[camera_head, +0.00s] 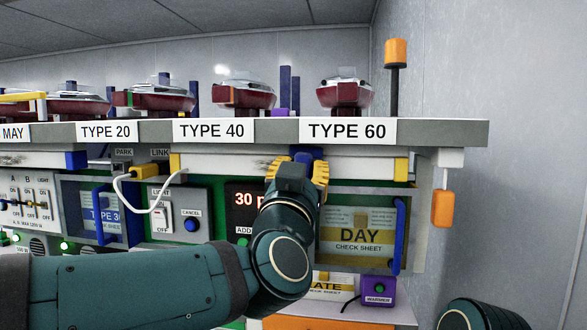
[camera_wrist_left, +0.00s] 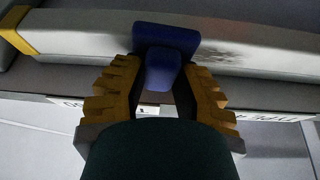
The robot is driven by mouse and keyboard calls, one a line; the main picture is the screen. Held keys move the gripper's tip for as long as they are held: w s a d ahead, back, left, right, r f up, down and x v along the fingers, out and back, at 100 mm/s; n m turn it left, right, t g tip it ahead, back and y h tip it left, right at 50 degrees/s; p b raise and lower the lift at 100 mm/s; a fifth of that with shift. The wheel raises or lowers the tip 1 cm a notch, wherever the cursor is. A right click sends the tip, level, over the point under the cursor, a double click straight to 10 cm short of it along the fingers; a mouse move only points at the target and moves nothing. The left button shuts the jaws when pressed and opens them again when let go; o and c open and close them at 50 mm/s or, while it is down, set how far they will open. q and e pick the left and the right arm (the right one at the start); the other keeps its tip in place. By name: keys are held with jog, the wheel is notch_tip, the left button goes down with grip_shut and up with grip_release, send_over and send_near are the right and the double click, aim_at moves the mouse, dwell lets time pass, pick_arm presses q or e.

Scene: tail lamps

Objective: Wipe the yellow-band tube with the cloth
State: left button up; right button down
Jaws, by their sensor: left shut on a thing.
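The yellow-band tube (camera_head: 355,167) is a long pale tube under the shelf edge, below the TYPE 40 and TYPE 60 labels, with yellow bands near its ends. In the left wrist view the tube (camera_wrist_left: 85,38) runs across the top, with a dark smudge (camera_wrist_left: 225,53) right of the middle. My left gripper (camera_head: 298,172) is shut on a blue block-like piece, apparently the cloth (camera_wrist_left: 166,38). The cloth lies over the tube's front and seems to touch it, hiding that stretch. Of my right arm only a rounded link shows at lower right; its gripper is out of view.
Several red lamps (camera_head: 345,92) stand on the shelf (camera_head: 460,130) above the tube. A panel with switches, a 30 display and a blue-handled DAY door (camera_head: 358,236) lies below. An orange piece (camera_head: 442,208) hangs at the right end. A wall closes the right side.

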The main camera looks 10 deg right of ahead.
aim_at(257, 158)
pick_arm(q)
jog(key=shift+s+d+p, duration=0.2)
jog(key=shift+s+d, duration=0.05)
jog(key=shift+d, duration=0.6)
jog(key=shift+s+d+p, duration=0.2)
jog(key=shift+s+d, duration=0.05)
jog(key=shift+d, duration=0.7)
jog(key=shift+s, duration=0.15)
jog(key=shift+w+a+b, duration=0.25)
jog(key=shift+a+b, duration=0.05)
jog(key=shift+a, duration=0.35)
jog(key=shift+w+a+b, duration=0.25)
jog(key=shift+w+a, duration=0.05)
jog(key=shift+a, duration=0.4)
jog(key=shift+w+a+b, duration=0.25)
jog(key=shift+a+b, duration=0.05)
jog(key=shift+a, duration=0.35)
jog(key=shift+w+a+b, duration=0.4)
jog(key=shift+a+b, duration=0.2)
jog(key=shift+a, duration=0.65)
jog(key=shift+w+a+b, duration=0.35)
jog(key=shift+a+b, duration=0.2)
jog(key=shift+a, duration=0.75)
jog(key=shift+w+a+b, duration=0.4)
jog(key=shift+a+b, duration=0.2)
jog(key=shift+a, duration=0.65)
